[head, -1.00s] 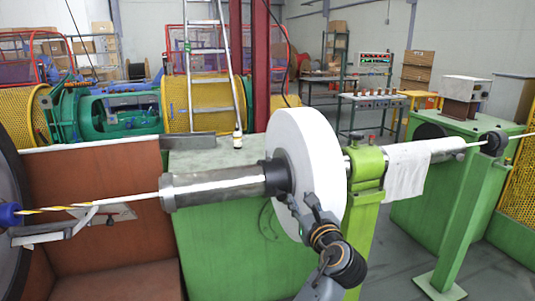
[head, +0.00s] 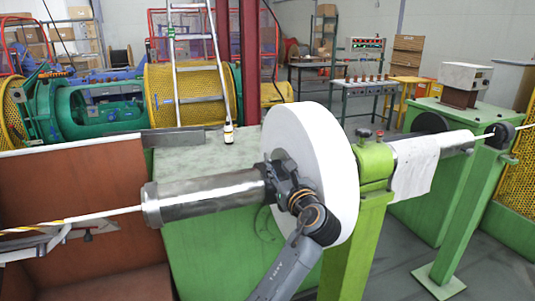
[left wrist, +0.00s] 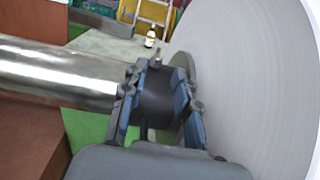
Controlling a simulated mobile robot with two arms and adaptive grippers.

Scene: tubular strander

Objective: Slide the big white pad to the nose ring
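The big white pad (head: 327,165) is a thick upright disc threaded on the horizontal shaft, close to the left of a light green stand (head: 375,165). A dark collar (left wrist: 158,97) sits between the steel tube (head: 200,195) and the pad. My left gripper (head: 288,185) is at this collar, on the pad's left face. In the left wrist view its two fingers (left wrist: 158,90) stand apart with the collar between them; whether they touch it is unclear. The right finger is close to the pad's hub. I cannot tell which part is the nose ring. My right gripper is not in view.
A small bottle (head: 228,133) stands on the green cabinet top behind the tube. A white cloth (head: 414,165) hangs over the shaft right of the stand. A dark ring (head: 499,136) sits on the far right post. A ladder (head: 196,75) stands behind.

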